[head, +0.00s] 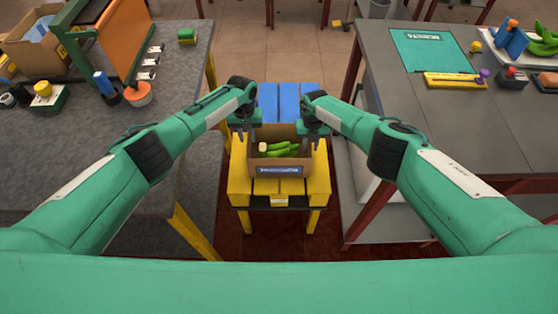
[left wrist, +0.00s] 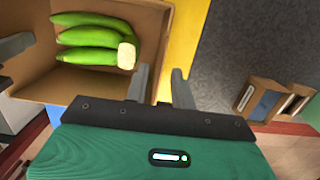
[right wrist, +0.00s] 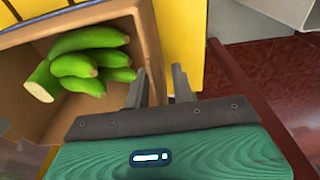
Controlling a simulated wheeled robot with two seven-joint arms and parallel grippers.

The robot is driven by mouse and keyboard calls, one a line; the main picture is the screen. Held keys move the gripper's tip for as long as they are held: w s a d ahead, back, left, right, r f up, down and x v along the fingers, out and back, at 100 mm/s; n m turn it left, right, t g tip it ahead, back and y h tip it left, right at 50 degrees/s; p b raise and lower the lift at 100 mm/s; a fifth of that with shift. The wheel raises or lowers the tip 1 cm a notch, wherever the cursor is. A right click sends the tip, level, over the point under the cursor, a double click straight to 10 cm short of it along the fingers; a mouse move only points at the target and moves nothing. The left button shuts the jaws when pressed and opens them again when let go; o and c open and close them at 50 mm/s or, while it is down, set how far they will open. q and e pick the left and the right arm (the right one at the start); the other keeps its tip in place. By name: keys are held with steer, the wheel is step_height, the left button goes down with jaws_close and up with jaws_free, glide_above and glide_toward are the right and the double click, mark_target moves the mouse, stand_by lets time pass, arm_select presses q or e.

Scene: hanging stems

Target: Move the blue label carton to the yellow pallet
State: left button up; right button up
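The carton (head: 288,187) is brown and open-topped, with a blue label (head: 275,170) on its front wall and green bananas (head: 277,150) inside. It appears upright on the yellow pallet (head: 240,184); its underside is hidden. My left gripper (head: 246,128) is at its left wall, with fingers (left wrist: 161,85) apart, one inside and one outside the wall. My right gripper (head: 313,128) is at the right wall, its fingers (right wrist: 160,85) likewise apart on either side. Gaps show between the wall and the outer fingers.
A blue pallet (head: 290,98) lies directly behind the carton. A grey table (head: 180,70) with boxes and tools stands left, and another table (head: 440,115) with a green mat (head: 430,50) stands right. Open floor (head: 280,62) lies beyond.

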steer(key=shift+w+r, duration=0.15)
steer(key=shift+r, duration=0.6)
arm_select(q)
step_height(320, 180, up, 10)
steer(key=w, duration=0.1)
steer(key=shift+f, duration=0.15)
arm_select(e)
steer(key=r, duration=0.7)
steer(key=w+r, duration=0.1)
steer(key=r, duration=0.2)
steer(key=shift+r, duration=0.2)
